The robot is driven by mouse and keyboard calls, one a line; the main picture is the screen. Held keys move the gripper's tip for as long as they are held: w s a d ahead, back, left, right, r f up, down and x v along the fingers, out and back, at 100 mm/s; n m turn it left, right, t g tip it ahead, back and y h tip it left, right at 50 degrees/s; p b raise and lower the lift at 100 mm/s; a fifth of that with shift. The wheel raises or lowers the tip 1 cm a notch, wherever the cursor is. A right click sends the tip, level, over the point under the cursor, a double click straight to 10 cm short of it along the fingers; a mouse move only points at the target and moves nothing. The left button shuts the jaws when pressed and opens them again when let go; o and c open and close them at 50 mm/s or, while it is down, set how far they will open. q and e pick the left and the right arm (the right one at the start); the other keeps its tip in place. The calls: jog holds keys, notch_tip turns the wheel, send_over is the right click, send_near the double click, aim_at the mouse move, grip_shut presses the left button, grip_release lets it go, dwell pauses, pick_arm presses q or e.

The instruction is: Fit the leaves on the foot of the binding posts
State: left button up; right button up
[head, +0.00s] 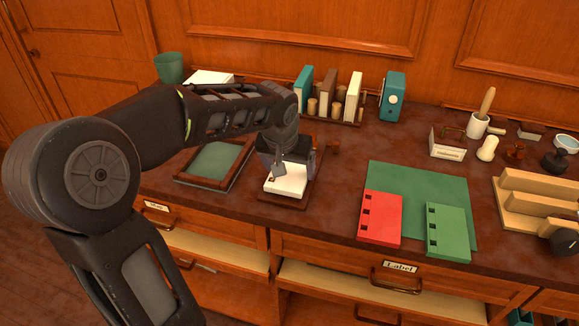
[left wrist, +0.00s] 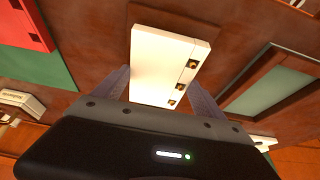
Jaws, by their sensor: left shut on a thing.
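My left gripper (head: 284,166) is shut on a thick white leaf (head: 287,182), low over a small brown wooden foot (head: 283,203). In the left wrist view, the white leaf (left wrist: 160,62) lies between the two fingers and has a row of three dark square holes with brass-coloured spots in them. I cannot tell whether the binding posts pass through these holes or whether the leaf touches the foot. A red leaf (head: 380,218) and a green leaf (head: 447,232), each with square holes, lie on the green mat (head: 417,180). My right gripper is out of view.
A framed green panel (head: 211,161) lies left of the foot. A rack (head: 331,114) of books and a teal box (head: 392,97) stand behind. Wooden stepped blocks (head: 535,205), a white holder (head: 447,143) and small tools are at the right. Drawers with handles line the front edge.

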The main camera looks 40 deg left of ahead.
pick_arm(q)
jog(key=shift+f+b, duration=0.6)
dwell(0.4)
jog(key=o, duration=1.4)
jog(key=shift+r, duration=0.1)
jog(key=shift+r+p, duration=2.1)
jog(key=shift+r, duration=0.8)
